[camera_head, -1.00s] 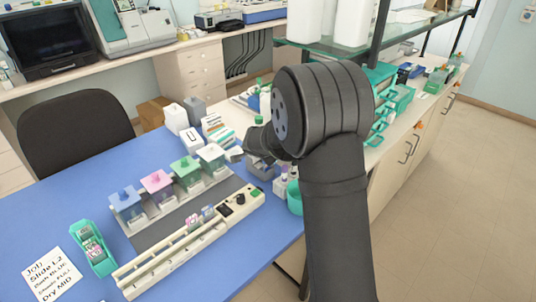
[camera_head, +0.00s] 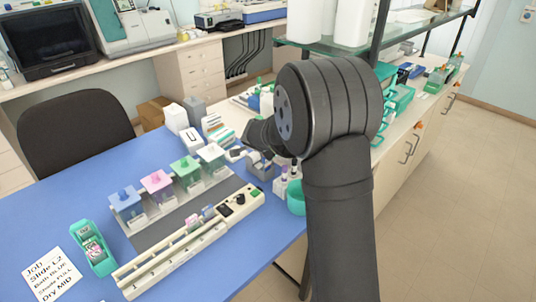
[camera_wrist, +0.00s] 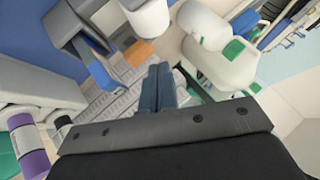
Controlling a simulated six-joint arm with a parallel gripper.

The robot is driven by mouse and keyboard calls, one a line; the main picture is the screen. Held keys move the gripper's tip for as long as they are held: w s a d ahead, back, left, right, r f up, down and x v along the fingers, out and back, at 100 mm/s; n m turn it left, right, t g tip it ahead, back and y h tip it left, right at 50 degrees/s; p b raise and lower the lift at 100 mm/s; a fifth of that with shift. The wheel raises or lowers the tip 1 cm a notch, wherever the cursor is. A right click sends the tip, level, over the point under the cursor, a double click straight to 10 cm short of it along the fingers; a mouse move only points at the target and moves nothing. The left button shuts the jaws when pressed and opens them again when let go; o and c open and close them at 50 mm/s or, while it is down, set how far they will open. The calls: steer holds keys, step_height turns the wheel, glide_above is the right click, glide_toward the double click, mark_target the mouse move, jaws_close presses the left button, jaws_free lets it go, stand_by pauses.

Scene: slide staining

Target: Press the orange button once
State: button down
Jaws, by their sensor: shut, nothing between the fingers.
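An orange block-like part (camera_wrist: 138,53) shows in the wrist view, just below a white cylinder and up and left of my fingertips. I cannot tell for sure that it is the orange button. My gripper (camera_wrist: 158,72) is shut and empty, its two blue-grey fingers together near the middle of that view. A gap shows in the picture between the fingers and the orange part. In the head view my dark wrist (camera_head: 264,134) is at the bench's right end, beside the white-lidded jar (camera_head: 211,154). The orange part is not clearly visible there.
Blue (camera_head: 126,204), pink (camera_head: 156,183) and green (camera_head: 186,169) lidded jars stand left of my wrist. A long cream device (camera_head: 190,244) with a knob lies in front. A teal slide holder (camera_head: 93,248) and a card (camera_head: 53,274) lie at left.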

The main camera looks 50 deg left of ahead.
steer(key=shift+r, duration=2.5)
steer(key=shift+r, duration=1.9)
